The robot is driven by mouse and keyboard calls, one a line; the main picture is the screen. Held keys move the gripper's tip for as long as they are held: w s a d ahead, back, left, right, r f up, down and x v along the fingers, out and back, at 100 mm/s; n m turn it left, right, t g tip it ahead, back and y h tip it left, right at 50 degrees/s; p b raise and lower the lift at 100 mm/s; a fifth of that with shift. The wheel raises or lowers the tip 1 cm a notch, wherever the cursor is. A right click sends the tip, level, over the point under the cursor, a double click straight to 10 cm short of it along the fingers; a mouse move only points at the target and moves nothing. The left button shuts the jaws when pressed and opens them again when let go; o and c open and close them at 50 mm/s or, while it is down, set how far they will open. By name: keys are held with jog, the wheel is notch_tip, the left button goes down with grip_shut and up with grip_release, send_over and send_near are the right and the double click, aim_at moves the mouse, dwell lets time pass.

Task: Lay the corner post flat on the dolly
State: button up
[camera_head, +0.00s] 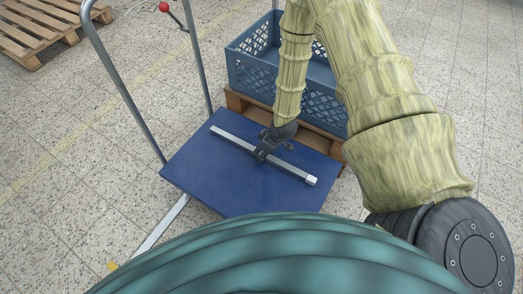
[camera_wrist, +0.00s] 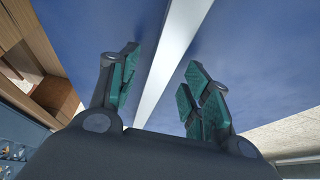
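The corner post (camera_head: 228,137) is a straight silver bar lying flat across the blue deck of the dolly (camera_head: 220,180), in the head view. Both of its ends show and lie within the deck edges. My gripper (camera_head: 268,150) is low over the middle of the post and hides part of it. In the wrist view the post (camera_wrist: 175,50) runs between the two green-padded fingers of my gripper (camera_wrist: 160,90). The fingers are spread, with gaps showing beside the post. The blue deck (camera_wrist: 255,50) is behind it.
A blue-grey crate (camera_head: 325,108) on a wooden pallet (camera_head: 237,103) stands close behind the dolly. The dolly's grey handle (camera_head: 122,88) rises at the left. A light metal strip (camera_head: 160,226) lies low beside the deck. Another pallet (camera_head: 35,35) is far left. Tiled floor is clear left.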

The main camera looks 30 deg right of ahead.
jog(key=v, duration=1.2)
jog(key=shift+d, duration=0.1)
dwell(0.4)
jog(key=s+a+f+m, duration=0.1)
jog(key=s+a+f, duration=0.1)
jog(key=s, duration=0.2)
jog(key=s+a+f+m+g, duration=0.1)
jog(key=s+a+f, duration=0.1)
jog(key=s, duration=0.2)
jog(key=s+a+f+m+g, duration=0.1)
jog(key=s+a+f, duration=0.1)
jog(key=s+f, duration=0.1)
jog(key=shift+s+a+h, duration=0.15)
jog(key=shift+s+a, duration=0.05)
jog(key=shift+s, duration=0.25)
jog(key=shift+s+a+h, duration=0.15)
jog(key=shift+s+a, duration=0.05)
jog(key=shift+s, duration=0.25)
jog(key=s+a+f+m, duration=0.1)
jog(key=s, duration=0.3)
jog(key=s+a+f+m+g+h, duration=0.1)
jog(key=s, duration=0.4)
jog(key=s+a+f+m+g, duration=0.1)
jog(key=s, duration=0.4)
jog(key=shift+s+a+f+h, duration=0.1)
jog(key=shift+s+h, duration=0.05)
jog(key=shift+h, duration=0.15)
notch_tip(320, 180, up, 31)
jog(key=p, duration=3)
jog(key=shift+f, duration=0.25)
